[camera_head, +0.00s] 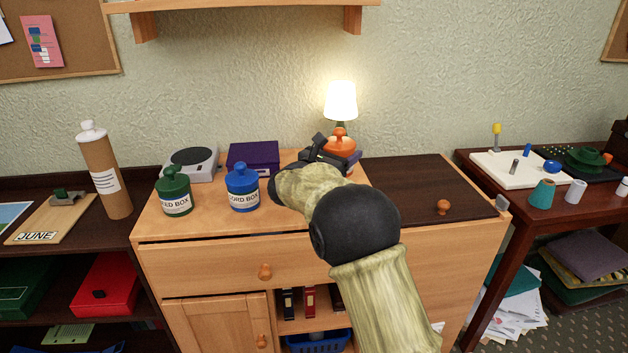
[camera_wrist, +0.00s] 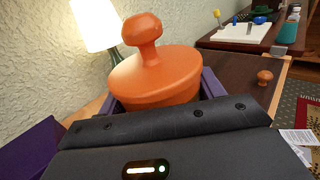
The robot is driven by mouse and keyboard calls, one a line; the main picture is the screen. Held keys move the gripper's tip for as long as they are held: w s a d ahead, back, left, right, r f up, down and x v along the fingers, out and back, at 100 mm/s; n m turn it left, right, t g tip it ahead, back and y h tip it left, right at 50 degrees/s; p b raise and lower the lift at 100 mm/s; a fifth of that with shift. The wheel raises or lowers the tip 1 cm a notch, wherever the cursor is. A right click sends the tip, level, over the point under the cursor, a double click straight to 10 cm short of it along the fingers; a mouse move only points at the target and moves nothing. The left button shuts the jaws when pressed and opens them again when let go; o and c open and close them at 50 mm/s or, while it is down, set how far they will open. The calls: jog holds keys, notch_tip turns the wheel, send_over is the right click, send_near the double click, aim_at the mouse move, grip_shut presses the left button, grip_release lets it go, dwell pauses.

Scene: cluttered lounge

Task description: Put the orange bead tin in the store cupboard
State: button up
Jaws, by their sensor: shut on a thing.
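The orange bead tin (camera_head: 340,145) is a round orange pot with a knobbed lid, near the back of the wooden cabinet top. It fills the middle of the wrist view (camera_wrist: 155,72), upright. My gripper (camera_head: 332,156) is shut on it, with a purple finger on each side. My arm hides the tin's lower part, so I cannot tell whether it touches the top. The cabinet has a closed lower-left door (camera_head: 217,325) with a knob, and a dark panel (camera_head: 425,185) with an orange knob on its right top. No label shows which is the store cupboard.
A green pot (camera_head: 174,192), a blue pot (camera_head: 242,190), a purple box (camera_head: 253,156) and a scale (camera_head: 190,164) stand left of my gripper. A lit lamp (camera_head: 341,102) is close behind the tin. A drawer (camera_head: 210,262) is shut. A cluttered side table (camera_head: 520,205) stands right.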

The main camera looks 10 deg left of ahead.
jog(key=shift+f, duration=0.95)
notch_tip(320, 180, down, 5)
jog(key=shift+f+b, duration=0.1)
jog(key=shift+b, duration=0.55)
jog(key=o, duration=1.2)
jog(key=v, duration=1.2)
jog(key=shift+p, duration=0.35)
